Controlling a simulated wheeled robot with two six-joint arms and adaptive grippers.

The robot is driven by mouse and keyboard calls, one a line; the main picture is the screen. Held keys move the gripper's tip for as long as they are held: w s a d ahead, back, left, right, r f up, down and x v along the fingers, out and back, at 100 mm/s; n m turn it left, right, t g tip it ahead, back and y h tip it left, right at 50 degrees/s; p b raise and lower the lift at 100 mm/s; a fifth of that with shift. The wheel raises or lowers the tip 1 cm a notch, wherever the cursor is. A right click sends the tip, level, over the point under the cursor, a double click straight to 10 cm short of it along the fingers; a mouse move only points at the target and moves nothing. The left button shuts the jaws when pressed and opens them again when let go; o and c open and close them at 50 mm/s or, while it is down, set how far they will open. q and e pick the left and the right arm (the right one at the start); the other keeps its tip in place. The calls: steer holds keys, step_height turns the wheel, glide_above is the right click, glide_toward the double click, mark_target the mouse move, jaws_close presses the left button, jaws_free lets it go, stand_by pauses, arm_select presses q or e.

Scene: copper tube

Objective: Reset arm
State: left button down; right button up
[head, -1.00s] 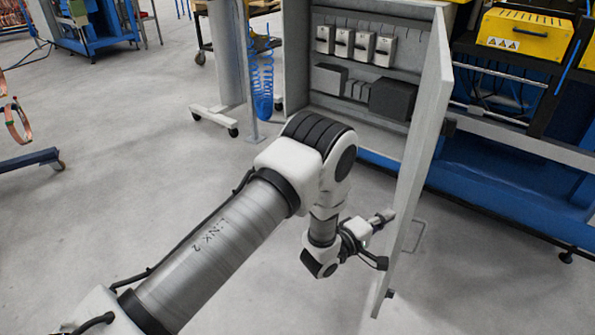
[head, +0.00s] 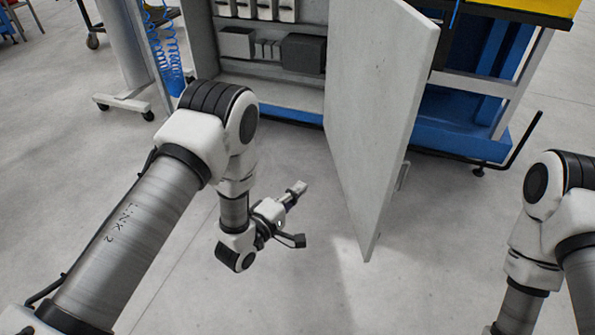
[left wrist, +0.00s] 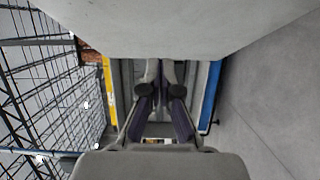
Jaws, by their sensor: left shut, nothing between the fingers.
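My left gripper (head: 298,190) is in the middle of the head view, below and in front of the open grey cabinet. It is shut and empty. Its fingers also show close together in the left wrist view (left wrist: 160,88). The gripper is to the left of the open cabinet door (head: 372,110) and looks apart from it. My right arm comes in at the right edge of the head view, but its gripper is out of view.
The cabinet (head: 202,50) stands behind my left arm with grey boxes (head: 303,54) on its shelf. A blue machine base (head: 455,138) is behind the door. A blue coiled hose (head: 163,50) hangs at the left. The grey floor (head: 320,290) in front is clear.

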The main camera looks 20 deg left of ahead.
arm_select(q)
steer(key=s+a+f+m+g+y, duration=0.2)
steer(key=s+a+f+g, duration=0.3)
steer(key=s, duration=0.4)
steer(key=s+a+f+m+g+y, duration=0.2)
steer(key=s+f+m+g, duration=0.15)
steer(key=s+f, duration=0.45)
steer(key=s+a+f+m+g+y, duration=0.25)
steer(key=s+a+f+g, duration=0.2)
steer(key=s, duration=0.55)
steer(key=s+m+g, duration=0.3)
steer(key=s+m, duration=0.1)
steer(key=s, duration=0.2)
step_height(320, 180, up, 14)
steer(key=m+p, duration=0.1)
steer(key=p, duration=1.3)
steer(key=shift+s+g, duration=0.2)
steer(key=shift+g, duration=0.1)
